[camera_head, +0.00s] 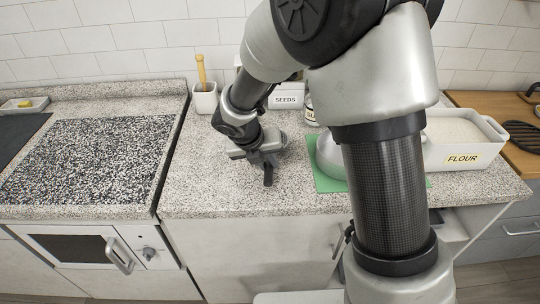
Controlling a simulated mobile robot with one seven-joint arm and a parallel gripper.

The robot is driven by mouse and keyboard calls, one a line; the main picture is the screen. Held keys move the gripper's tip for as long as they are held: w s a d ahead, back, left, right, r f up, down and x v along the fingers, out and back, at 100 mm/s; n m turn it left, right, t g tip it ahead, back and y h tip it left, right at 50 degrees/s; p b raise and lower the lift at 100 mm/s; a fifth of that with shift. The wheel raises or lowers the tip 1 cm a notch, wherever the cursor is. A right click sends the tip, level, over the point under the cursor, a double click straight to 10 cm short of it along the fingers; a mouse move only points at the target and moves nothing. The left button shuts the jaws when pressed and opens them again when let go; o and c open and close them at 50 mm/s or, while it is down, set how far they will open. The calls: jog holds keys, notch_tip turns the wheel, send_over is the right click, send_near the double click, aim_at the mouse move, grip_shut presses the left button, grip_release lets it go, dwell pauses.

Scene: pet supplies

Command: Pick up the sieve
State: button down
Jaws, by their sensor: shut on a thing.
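My gripper (267,176) is low over the speckled counter (215,180), left of the green mat (326,184). It looks shut, with its dark tip pointing down near the counter top. The thing between its fingers is too small and too hidden to make out. I cannot clearly identify the sieve in this view. A rounded, shiny metal thing (327,158), perhaps a bowl, sits on the green mat right of my gripper, partly hidden by my arm. My gripper appears apart from it.
A white cup (205,101) with a wooden-handled tool stands at the back. A box labelled SEEDS (286,102) and a jar (311,114) are behind my gripper. A FLOUR bin (461,150) stands at right. The speckled panel (85,160) at left is clear.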

jog(key=shift+r, duration=0.1)
notch_tip(320, 180, up, 10)
jog(key=p, duration=0.2)
jog(key=shift+p, duration=0.3)
